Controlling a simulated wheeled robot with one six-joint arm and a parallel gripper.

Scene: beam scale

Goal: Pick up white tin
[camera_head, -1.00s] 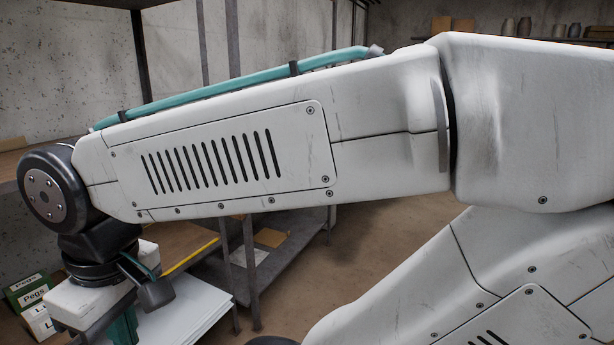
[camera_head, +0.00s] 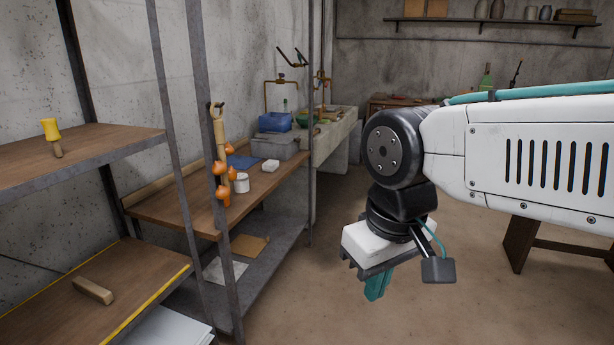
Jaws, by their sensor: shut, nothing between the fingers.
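A small white tin (camera_head: 242,183) stands upright on the wooden bench (camera_head: 190,211), just right of an upright wooden piece with orange round parts. My gripper (camera_head: 375,292) hangs over the floor at right of the bench, pointing down, well apart from the tin. Its teal fingers are shut and hold nothing.
Orange round parts (camera_head: 222,192) stand close to the tin's left. A metal post (camera_head: 215,150) rises at the bench front. The floor between bench and gripper is clear.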

